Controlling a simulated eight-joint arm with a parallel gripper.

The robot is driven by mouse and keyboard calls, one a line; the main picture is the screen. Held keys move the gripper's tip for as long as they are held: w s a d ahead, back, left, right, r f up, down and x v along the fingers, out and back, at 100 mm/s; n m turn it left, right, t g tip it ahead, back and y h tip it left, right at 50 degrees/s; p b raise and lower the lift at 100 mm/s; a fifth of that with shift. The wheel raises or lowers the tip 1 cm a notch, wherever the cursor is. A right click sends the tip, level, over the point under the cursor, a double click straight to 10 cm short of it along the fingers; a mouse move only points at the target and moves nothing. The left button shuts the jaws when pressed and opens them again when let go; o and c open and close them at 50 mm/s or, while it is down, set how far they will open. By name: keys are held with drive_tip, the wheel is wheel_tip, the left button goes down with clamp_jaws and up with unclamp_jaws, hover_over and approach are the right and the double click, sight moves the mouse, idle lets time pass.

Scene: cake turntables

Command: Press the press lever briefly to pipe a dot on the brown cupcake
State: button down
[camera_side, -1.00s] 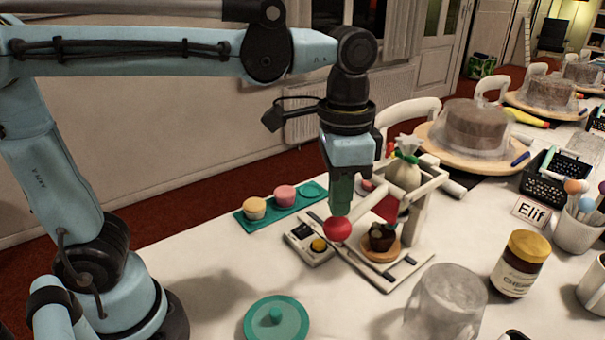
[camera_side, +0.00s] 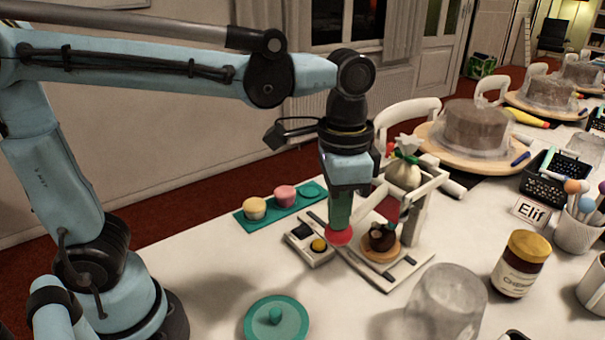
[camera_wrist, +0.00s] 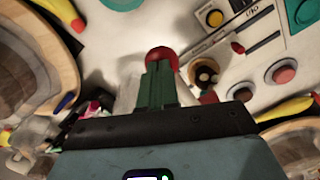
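The press lever's red knob (camera_side: 338,236) is low beside the press frame (camera_side: 420,215). My gripper (camera_side: 337,226) points down with its green fingers together, its tips against the top of the knob. The knob also shows just beyond the fingertips in the wrist view (camera_wrist: 162,56). The brown cupcake (camera_side: 381,240) sits on a round tan stand under the press. A small pale spot shows on its top, also in the wrist view (camera_wrist: 204,75). The piping bag (camera_side: 404,174) hangs in the frame above; its tip is partly hidden.
A small box with a yellow button (camera_side: 319,245) stands left of the press. A green tray (camera_side: 250,223) holds a yellow cupcake (camera_side: 254,208) and a pink cupcake (camera_side: 285,196). A teal lidded disc (camera_side: 276,327), a clear container (camera_side: 447,305) and a jar (camera_side: 521,265) stand in front.

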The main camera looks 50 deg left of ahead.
drive_tip(key=shift+f, duration=1.3)
drive_tip(key=shift+r, duration=0.1)
wheel_tip(320, 180, up, 9)
drive_tip(key=shift+f, duration=0.1)
idle(0.8)
drive_tip(key=s+a+f+n+t, duration=0.2)
drive_tip(key=a+f+n+t, duration=0.4)
drive_tip(key=a+f, duration=0.4)
drive_tip(key=shift+a+f+t, duration=0.3)
drive_tip(key=shift+a+t, duration=0.3)
drive_tip(key=shift+a, duration=0.4)
